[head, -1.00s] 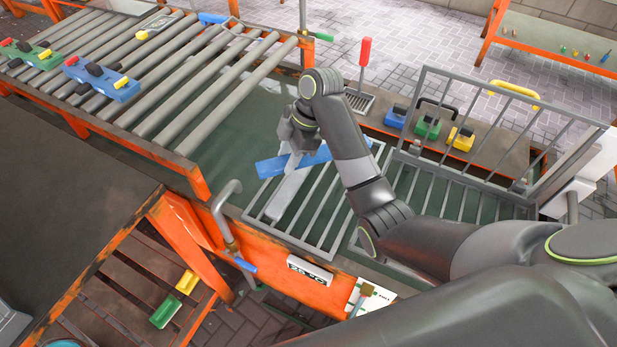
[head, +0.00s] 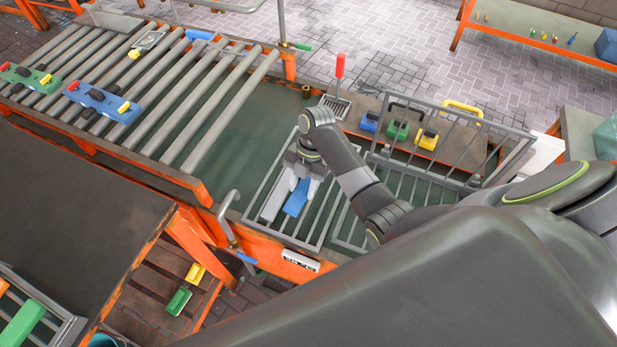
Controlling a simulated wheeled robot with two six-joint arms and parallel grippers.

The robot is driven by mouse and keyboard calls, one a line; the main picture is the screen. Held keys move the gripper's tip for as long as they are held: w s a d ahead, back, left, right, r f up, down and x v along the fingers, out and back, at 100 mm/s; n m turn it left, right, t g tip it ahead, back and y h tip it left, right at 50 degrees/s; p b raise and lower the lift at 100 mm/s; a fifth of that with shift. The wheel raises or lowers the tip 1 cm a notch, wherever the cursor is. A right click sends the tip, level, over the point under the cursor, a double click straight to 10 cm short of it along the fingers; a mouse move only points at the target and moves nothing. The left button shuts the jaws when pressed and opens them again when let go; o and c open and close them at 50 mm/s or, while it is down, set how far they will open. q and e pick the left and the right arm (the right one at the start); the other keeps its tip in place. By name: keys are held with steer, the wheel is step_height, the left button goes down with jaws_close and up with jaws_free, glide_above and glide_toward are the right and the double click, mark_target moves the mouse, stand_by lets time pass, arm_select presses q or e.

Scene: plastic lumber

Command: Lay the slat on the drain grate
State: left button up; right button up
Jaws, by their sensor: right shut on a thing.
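My right gripper (head: 301,180) points down over the drain grate (head: 322,228) and is shut on a blue slat (head: 294,204). The slat's near end shows below the fingers, and the rest is hidden by my gripper and arm. The slat runs roughly along the grate bars. I cannot tell whether it touches the grate or is just above it. A pale grey slat (head: 272,205) lies on the grate just left of the blue one, nearly parallel to it. My left gripper is not in view.
A roller conveyor (head: 215,105) stands left, carrying a blue block with knobs (head: 103,101) and a green one (head: 30,78). A raised barred grate (head: 465,140) stands right. Behind are a red-handled brush (head: 338,85) and blue, green and yellow handled blocks (head: 397,130).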

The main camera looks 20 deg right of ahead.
steer(key=shift+s+d+r+n+p, duration=0.25)
steer(key=shift+s+d+n+p, duration=0.15)
steer(key=shift+s+p, duration=0.15)
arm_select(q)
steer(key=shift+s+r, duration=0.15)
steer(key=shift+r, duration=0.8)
arm_select(e)
steer(key=shift+s+f, duration=0.15)
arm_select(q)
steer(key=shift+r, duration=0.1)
arm_select(e)
steer(key=shift+p, duration=0.4)
arm_select(q)
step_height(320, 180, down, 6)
steer(key=b, duration=0.6)
arm_select(e)
glide_toward(307, 215)
steer(key=x, duration=0.5)
steer(key=shift+s+a, duration=0.1)
steer(key=shift+a, duration=0.2)
arm_select(q)
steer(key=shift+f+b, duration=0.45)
steer(key=shift+b, duration=0.3)
arm_select(e)
steer(key=shift+f, duration=0.6)
steer(key=o, duration=1.2)
steer(key=shift+c, duration=0.2)
